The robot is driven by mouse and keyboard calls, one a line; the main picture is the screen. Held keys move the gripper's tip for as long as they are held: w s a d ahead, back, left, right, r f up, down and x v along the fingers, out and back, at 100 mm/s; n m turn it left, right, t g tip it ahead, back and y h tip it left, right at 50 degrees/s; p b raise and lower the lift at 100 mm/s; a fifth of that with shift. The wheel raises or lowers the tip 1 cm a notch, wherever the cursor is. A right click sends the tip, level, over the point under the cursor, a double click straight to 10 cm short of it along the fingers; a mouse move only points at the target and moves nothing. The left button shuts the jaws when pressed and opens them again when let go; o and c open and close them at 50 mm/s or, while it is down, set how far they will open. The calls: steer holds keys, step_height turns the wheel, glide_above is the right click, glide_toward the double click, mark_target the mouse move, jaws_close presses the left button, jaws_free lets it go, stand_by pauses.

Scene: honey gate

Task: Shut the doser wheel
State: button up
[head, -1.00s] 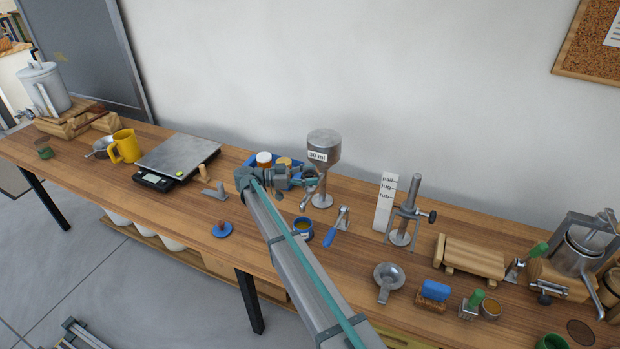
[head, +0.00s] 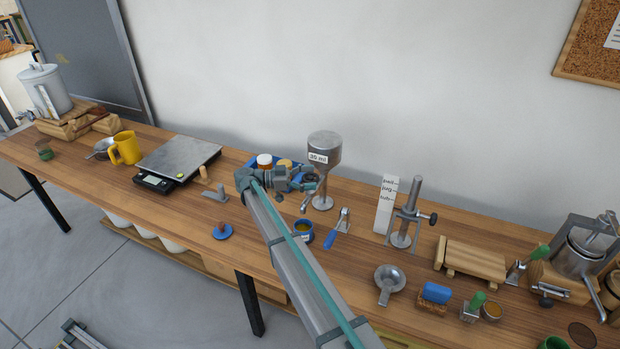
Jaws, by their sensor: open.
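The doser (head: 324,147) is a grey metal hopper labelled "30 ml" on a stand with a round foot, at the middle of the bench. A thin lever or spout part (head: 309,201) hangs low on its left side. I cannot make out the wheel itself clearly; my gripper is in front of that area. My gripper (head: 314,182) is open at the doser's left side, just below the hopper. Whether its fingers touch the doser or its wheel is too small to tell.
A blue tray (head: 253,160) with jars stands behind my gripper. A scale (head: 179,157) is to the left, a clamp stand (head: 406,215) to the right.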

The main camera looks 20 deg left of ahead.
steer(key=shift+a, duration=0.1)
steer(key=v, duration=0.7)
steer(key=shift+s+a, duration=0.1)
steer(key=shift+s, duration=0.05)
